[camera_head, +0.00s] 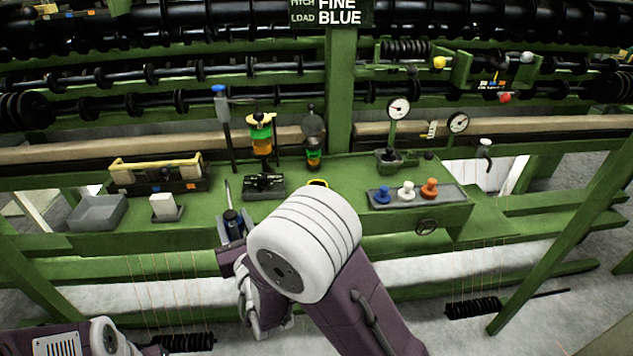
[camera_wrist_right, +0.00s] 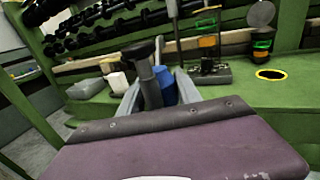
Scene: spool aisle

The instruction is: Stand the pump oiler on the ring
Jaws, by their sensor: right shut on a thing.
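The pump oiler (camera_head: 232,221) is a dark blue body with a thin spout pointing up, partly hidden by my arm. My right gripper (camera_head: 234,230) is shut on it at the front edge of the green bench. In the right wrist view the oiler's blue body (camera_wrist_right: 166,86) and a grey stem with a black top stand between the grey fingers (camera_wrist_right: 158,95). The ring (camera_head: 317,183) is a yellow circle with a dark middle, right of the oiler, its front partly hidden by my arm. In the wrist view the ring (camera_wrist_right: 271,74) is bare. My left gripper is out of view.
A black block (camera_head: 264,186) lies left of the ring. A tray with coloured knobs (camera_head: 412,196) is to the right. A grey bin (camera_head: 98,212) and white block (camera_head: 163,207) are left.

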